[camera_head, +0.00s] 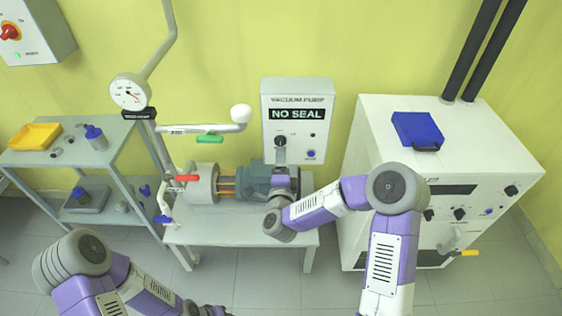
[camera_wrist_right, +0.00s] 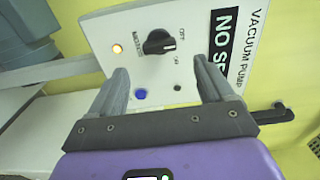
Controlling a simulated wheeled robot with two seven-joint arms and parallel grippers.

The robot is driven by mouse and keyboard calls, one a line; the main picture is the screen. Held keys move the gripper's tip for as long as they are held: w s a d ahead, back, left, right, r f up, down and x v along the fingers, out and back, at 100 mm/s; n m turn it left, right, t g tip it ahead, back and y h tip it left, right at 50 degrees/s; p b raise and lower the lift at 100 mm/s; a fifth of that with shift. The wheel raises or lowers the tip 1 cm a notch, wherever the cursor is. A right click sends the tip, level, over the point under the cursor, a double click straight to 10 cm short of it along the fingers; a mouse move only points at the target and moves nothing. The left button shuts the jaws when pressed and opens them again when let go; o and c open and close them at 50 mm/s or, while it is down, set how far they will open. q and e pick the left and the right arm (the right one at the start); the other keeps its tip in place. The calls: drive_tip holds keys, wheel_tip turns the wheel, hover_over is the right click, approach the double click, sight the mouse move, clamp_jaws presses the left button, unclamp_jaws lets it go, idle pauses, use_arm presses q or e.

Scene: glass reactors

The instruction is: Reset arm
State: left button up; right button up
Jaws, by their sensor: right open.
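My right gripper (camera_head: 281,170) is in front of the white vacuum pump control box (camera_head: 298,88), just below its dark rotary knob (camera_head: 280,143). In the right wrist view my right gripper (camera_wrist_right: 162,73) has its two fingers apart with nothing between them. The knob (camera_wrist_right: 158,41) lies beyond the fingertips, apart from them. The box carries a "NO SEAL" sign (camera_head: 297,114).
A pump (camera_head: 258,180) sits on a low table (camera_head: 215,234) under the box. Glass-line pipes and a gauge (camera_head: 130,92) stand left of it. A shelf (camera_head: 62,157) with a yellow tray (camera_head: 36,137) is at left. A white cabinet (camera_head: 447,135) with a blue lid (camera_head: 417,129) stands at right.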

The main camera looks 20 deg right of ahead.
idle(0.3)
drive_tip(key=s+a+f+n+g+y, duration=0.3)
drive_tip(key=s+f+n+g+y, duration=0.15)
drive_tip(key=f, duration=0.55)
drive_tip(key=s+a+f+n+g+y, duration=0.35)
drive_tip(key=f+n, duration=0.25)
drive_tip(key=f, duration=0.4)
drive_tip(key=s+f+n+g, duration=0.4)
drive_tip(key=s+f, duration=0.1)
drive_tip(key=s, duration=0.6)
drive_tip(key=s+f+n+g+y, duration=0.1)
drive_tip(key=s+f+n+g, duration=0.3)
drive_tip(key=s, duration=0.7)
wheel_tip(320, 180, down, 2)
drive_tip(key=shift+s+a+f+g, duration=0.15)
drive_tip(key=shift+s+a+g, duration=0.15)
drive_tip(key=shift+s+g, duration=0.15)
drive_tip(key=shift+w, duration=0.1)
